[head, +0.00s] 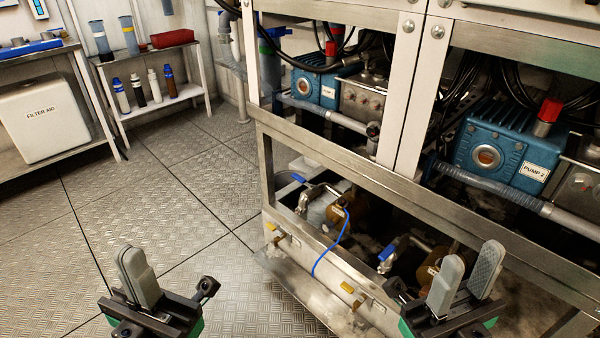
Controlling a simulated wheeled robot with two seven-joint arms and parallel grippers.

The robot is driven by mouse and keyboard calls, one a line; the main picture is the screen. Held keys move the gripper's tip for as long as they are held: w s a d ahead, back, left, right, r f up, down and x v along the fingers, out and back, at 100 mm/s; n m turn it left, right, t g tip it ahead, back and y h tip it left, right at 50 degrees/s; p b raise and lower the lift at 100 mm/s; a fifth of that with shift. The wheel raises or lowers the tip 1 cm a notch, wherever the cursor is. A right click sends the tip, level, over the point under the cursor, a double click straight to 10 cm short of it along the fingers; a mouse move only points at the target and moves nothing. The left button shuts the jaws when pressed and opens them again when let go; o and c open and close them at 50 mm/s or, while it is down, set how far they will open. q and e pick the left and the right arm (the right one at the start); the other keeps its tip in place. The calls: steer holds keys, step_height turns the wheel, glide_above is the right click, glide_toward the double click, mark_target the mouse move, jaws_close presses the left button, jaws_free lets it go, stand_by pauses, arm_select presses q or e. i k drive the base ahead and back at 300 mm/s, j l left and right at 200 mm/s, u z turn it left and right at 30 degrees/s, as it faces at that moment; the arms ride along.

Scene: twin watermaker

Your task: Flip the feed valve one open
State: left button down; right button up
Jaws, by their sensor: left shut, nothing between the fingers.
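Two valves with blue lever handles sit in the lower bay of the steel frame. The left blue-handled valve (300,180) is on a metal fitting beside a brass-coloured body. The right blue-handled valve (386,254) is lower and nearer to me. No readable label shows which one is feed valve one. My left gripper (138,275) is shut and empty over the floor, left of the frame and apart from both valves. My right gripper (467,268) is open and empty in front of the lower bay, to the right of the right blue handle and apart from it.
Blue pumps, pump one (315,88) and pump two (500,150), sit above the frame's steel rail (340,160). A blue hose (335,250) hangs over the lower bay's edge. Small yellow-tagged fittings (347,287) line the front. Floor (150,195) at left is clear.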

mark_target(294, 175)
steer(key=j+z, duration=0.1)
steer(key=z, duration=0.3)
steer(key=i+j+z, duration=0.1)
steer(key=z, duration=0.35)
steer(key=j+z, duration=0.1)
steer(key=z, duration=0.3)
steer(key=j+z, duration=0.2)
steer(key=j, duration=0.2)
steer(key=j+z, duration=0.15)
steer(key=j, duration=0.25)
steer(key=k+j+z, duration=0.2)
steer(key=j, duration=0.2)
steer(key=j+z, duration=0.15)
steer(key=j, duration=0.25)
steer(key=k+j+z, duration=0.2)
steer(key=j, duration=0.2)
steer(key=j+z, duration=0.2)
steer(key=j, duration=0.15)
steer(key=k+j, duration=0.15)
steer(key=j, duration=0.2)
steer(key=k+j, duration=0.15)
steer(key=j, duration=0.2)
steer(key=k+j, duration=0.15)
steer(key=j, duration=0.2)
steer(key=k+j, duration=0.15)
steer(key=j, duration=0.2)
